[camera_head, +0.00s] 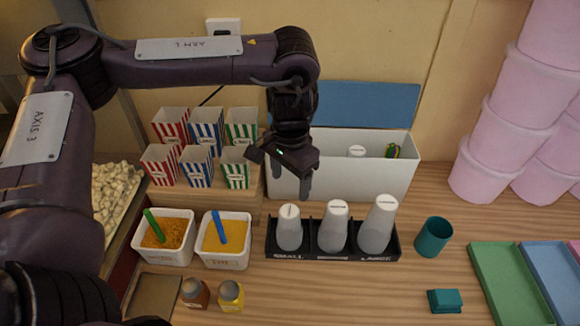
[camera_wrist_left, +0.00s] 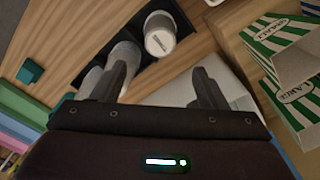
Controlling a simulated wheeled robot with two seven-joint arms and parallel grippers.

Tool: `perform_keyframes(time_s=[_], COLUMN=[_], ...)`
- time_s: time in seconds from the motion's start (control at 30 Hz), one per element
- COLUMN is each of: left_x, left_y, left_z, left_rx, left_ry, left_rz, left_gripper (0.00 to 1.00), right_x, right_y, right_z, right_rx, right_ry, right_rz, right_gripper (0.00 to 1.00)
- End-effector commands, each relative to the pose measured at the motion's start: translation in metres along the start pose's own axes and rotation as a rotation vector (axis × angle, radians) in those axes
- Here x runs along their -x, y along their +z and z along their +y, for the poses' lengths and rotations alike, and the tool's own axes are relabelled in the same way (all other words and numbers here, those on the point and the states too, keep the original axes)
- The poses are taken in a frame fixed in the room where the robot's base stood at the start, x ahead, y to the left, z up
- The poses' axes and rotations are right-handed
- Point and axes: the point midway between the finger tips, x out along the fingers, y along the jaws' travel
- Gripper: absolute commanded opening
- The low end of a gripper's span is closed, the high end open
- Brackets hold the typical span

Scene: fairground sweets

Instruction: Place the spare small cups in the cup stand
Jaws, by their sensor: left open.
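The black cup stand (camera_head: 330,256) stands on the table with slots marked from SMALL at left to LARGE at right. Each slot holds grey cups upside down with pale tops: the small ones (camera_head: 289,229), the middle ones (camera_head: 334,230) and the large ones (camera_head: 377,228). A white round top (camera_head: 357,151), perhaps of a spare cup, shows inside the white bin (camera_head: 385,181). My left gripper (camera_head: 283,172) is open and empty above and behind the small slot, in front of the bin. In the left wrist view the small cups (camera_wrist_left: 160,36) lie beyond its fingers.
Striped boxes (camera_head: 200,160) stand on a step left of the bin. Two tubs with scoops (camera_head: 222,252) stand left of the stand. A teal cup (camera_head: 433,237), a teal block (camera_head: 445,300) and coloured trays (camera_head: 506,285) are at right. The front middle table is clear.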

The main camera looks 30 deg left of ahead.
Motion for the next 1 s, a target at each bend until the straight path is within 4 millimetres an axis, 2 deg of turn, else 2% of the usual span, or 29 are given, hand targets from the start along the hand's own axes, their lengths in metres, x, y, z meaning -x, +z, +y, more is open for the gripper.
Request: perform_keyframes(time_s=[0.1,0.3,1.0], left_x=[0.016,0.028,0.029], left_y=[-0.001,0.0,0.0], left_z=[0.0,0.0,0.0], left_rx=[0.0,0.0,0.0], left_ry=[-0.003,-0.001,0.0], left_rz=[0.003,-0.001,-0.001], left_gripper=[0.67,0.67,0.67], right_x=[0.0,0.0,0.0], right_y=[0.0,0.0,-0.003], right_z=[0.0,0.0,0.001], right_rx=[0.0,0.0,0.001], right_ry=[0.0,0.0,0.001], right_rz=[0.0,0.0,0.003], right_gripper=[0.0,0.0,0.0])
